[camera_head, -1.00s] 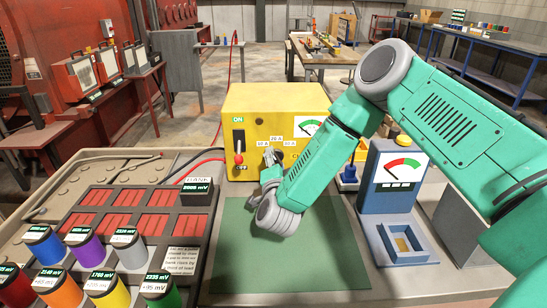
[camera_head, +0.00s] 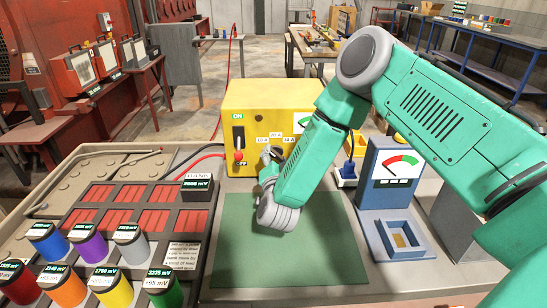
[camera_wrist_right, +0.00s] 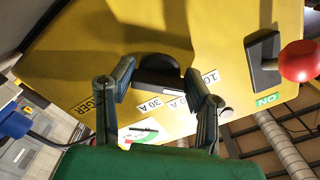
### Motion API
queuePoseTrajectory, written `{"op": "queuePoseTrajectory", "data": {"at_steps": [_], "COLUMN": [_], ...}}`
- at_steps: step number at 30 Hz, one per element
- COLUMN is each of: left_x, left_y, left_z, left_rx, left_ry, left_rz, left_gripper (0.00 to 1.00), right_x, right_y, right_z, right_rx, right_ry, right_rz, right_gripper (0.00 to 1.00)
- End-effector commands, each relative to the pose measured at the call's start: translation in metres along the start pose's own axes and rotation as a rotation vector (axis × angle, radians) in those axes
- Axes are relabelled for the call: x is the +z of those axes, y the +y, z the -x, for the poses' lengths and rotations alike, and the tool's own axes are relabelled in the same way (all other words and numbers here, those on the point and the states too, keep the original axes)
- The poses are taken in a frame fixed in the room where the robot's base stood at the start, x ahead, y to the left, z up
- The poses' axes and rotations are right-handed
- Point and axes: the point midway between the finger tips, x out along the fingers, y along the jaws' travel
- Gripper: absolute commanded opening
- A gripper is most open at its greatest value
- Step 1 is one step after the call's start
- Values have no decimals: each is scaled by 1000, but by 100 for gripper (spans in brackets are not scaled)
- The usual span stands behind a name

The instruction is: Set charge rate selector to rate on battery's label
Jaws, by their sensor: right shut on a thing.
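The yellow charger (camera_head: 270,95) stands at the back of the bench, with labels 10 A, 20 A and 30 A around its selector. My right gripper (camera_head: 268,154) is at the charger's front and hides most of the selector in the head view. In the right wrist view my right gripper (camera_wrist_right: 160,90) has its two fingers either side of the dark selector knob (camera_wrist_right: 158,73), shut on it. I cannot tell which rate the knob points to. The battery bank (camera_head: 100,218) lies at the left; the small text on its label (camera_head: 183,256) is too blurred to read. My left gripper is not in view.
The charger's red-knobbed switch (camera_head: 238,155) hangs toward OFF, close left of my right gripper. A blue meter stand (camera_head: 390,170) is at the right. The green mat (camera_head: 285,255) is bare. Several coloured cells stand at the front left.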

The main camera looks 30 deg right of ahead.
Motion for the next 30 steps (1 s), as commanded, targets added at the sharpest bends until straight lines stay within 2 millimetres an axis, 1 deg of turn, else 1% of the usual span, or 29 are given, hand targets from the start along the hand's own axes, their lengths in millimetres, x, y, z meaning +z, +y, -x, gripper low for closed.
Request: {"op": "queuePoseTrajectory", "data": {"at_steps": [2, 3, 4, 13, 17, 20, 27, 30], "left_x": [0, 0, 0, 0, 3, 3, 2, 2], "left_y": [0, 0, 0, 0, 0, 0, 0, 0], "left_z": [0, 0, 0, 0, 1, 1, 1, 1], "left_rx": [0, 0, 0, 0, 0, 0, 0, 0], "left_ry": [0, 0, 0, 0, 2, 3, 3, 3], "left_rz": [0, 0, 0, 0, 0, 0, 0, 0], "left_gripper": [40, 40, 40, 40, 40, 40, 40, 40], "right_x": [-4, -4, -4, -1, 0, 0, 0, 1], "right_y": [0, 0, -1, -1, 0, 0, 1, 1], "right_z": [-2, -2, -2, -1, 8, 23, 75, 93], "right_rx": [0, -1, -1, -1, 0, 0, 1, 0], "right_ry": [12, 12, 12, 5, 2, 0, 1, 0], "right_rz": [0, 0, 0, -1, 0, 1, 1, 0], "right_gripper": [14, 53, 64, 64, 64, 64, 64, 64]}}
